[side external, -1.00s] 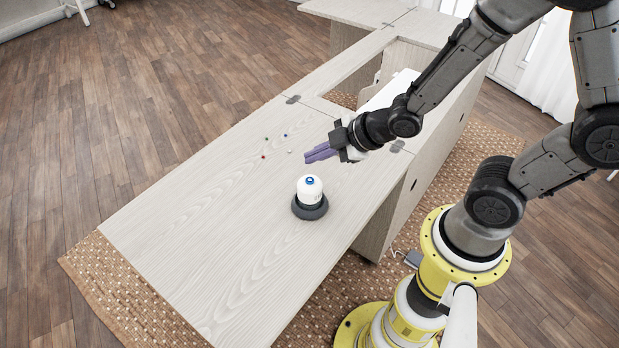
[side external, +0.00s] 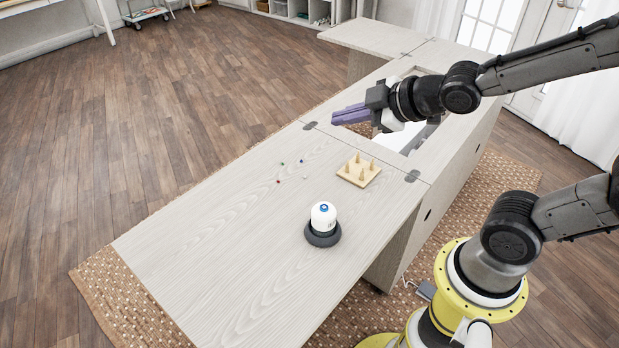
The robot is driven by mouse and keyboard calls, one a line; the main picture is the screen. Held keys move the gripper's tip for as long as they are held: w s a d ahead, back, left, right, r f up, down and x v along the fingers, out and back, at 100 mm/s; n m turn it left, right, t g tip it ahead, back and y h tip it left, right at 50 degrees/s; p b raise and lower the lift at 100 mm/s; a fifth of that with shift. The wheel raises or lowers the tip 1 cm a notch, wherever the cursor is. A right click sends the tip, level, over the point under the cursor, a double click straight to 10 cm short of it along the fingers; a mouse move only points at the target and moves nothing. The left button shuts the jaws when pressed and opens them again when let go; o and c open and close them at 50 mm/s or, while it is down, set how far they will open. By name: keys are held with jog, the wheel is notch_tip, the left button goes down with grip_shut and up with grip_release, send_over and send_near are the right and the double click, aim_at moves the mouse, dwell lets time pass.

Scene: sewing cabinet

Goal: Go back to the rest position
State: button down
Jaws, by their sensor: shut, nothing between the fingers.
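My gripper (side external: 336,117) has purple fingers that are shut with nothing between them. It is raised above the cabinet top, over the near edge of the cut-out opening, and points left. My arm reaches in from the upper right. The fingers touch nothing that I can see.
On the cabinet top (side external: 215,225) stand a white bottle with a blue cap (side external: 323,214) in a dark round base (side external: 323,238) and a wooden peg board (side external: 358,174). Several tiny coloured pieces (side external: 301,161) lie left of the board. The opening (side external: 405,137) shows something white inside.

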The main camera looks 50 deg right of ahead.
jog(key=s+d+r+m+g+h, duration=0.1)
jog(key=s+d+r+m+g, duration=0.1)
jog(key=s+r+m, duration=0.45)
jog(key=s+a+f+m+g, duration=0.1)
jog(key=s+f, duration=0.4)
jog(key=s, duration=0.5)
jog(key=m+g, duration=0.1)
jog(key=g, duration=0.1)
jog(key=shift+s+f+g+y, duration=0.15)
jog(key=shift+f+g+y, duration=0.15)
